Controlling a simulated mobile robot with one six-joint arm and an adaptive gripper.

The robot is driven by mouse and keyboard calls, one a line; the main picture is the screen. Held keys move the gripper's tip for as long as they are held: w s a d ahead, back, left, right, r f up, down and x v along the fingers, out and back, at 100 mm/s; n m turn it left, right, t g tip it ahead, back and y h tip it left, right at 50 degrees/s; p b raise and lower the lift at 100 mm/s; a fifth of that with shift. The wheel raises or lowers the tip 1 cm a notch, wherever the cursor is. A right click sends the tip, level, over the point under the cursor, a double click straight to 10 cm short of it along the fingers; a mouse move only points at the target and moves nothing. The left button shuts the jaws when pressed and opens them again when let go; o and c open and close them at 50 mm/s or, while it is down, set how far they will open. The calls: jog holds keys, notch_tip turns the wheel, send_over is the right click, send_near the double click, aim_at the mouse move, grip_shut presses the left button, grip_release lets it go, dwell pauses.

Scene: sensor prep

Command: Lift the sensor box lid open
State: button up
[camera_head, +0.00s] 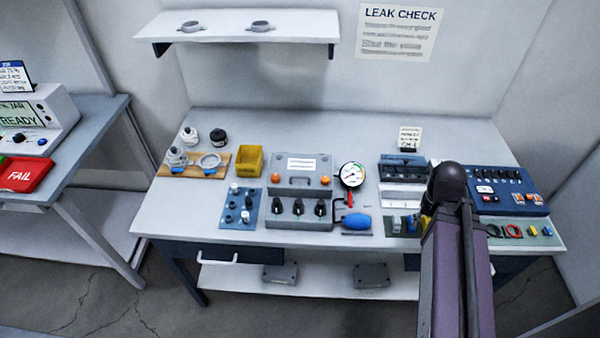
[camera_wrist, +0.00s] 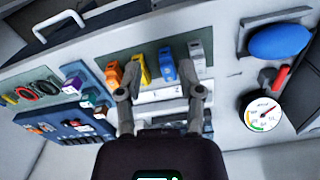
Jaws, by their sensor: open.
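A grey box with a white label, a front handle and two orange round parts (camera_head: 301,173) sits at the middle of the bench in the head view. I take it for the sensor box; its lid appears shut. A grey block with three black knobs (camera_head: 297,222) stands right in front of it. The box is not clearly visible in the wrist view. My gripper (camera_wrist: 162,95) is open and empty, its fingers above a white and dark device (camera_wrist: 160,112). That device (camera_head: 402,196) is right of the box in the head view, where my arm hides my fingers.
A pressure gauge (camera_head: 352,175) and a blue bulb (camera_head: 356,221) stand between the box and my arm. A yellow bin (camera_head: 249,161) and a blue plate with fittings (camera_head: 240,222) lie left. A dark blue panel (camera_head: 520,203) is right. The rear of the bench is clear.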

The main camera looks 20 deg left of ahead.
jog(key=a+r+n+p, duration=0.5)
jog(key=a+n, duration=0.2)
jog(key=a, duration=0.5)
jog(key=w+a+r+n+t+p, duration=0.1)
jog(key=a+r+n+p, duration=0.4)
jog(key=a, duration=0.7)
jog(key=w+a+r+n+t+p, duration=0.1)
jog(key=a+r+n+p, duration=0.4)
jog(key=a+n, duration=0.3)
jog(key=a, duration=0.4)
jog(key=shift+w+r+n, duration=0.25)
jog(key=shift+r+n, duration=0.15)
jog(key=shift+f+y, duration=0.15)
jog(key=shift+y, duration=0.15)
jog(key=b, duration=1.3)
send_near(299, 174)
jog(key=f, duration=0.1)
jog(key=s+f, duration=0.1)
jog(key=f, duration=0.1)
jog(key=s+d+f, duration=0.1)
jog(key=f, duration=0.1)
jog(key=shift+s, duration=0.2)
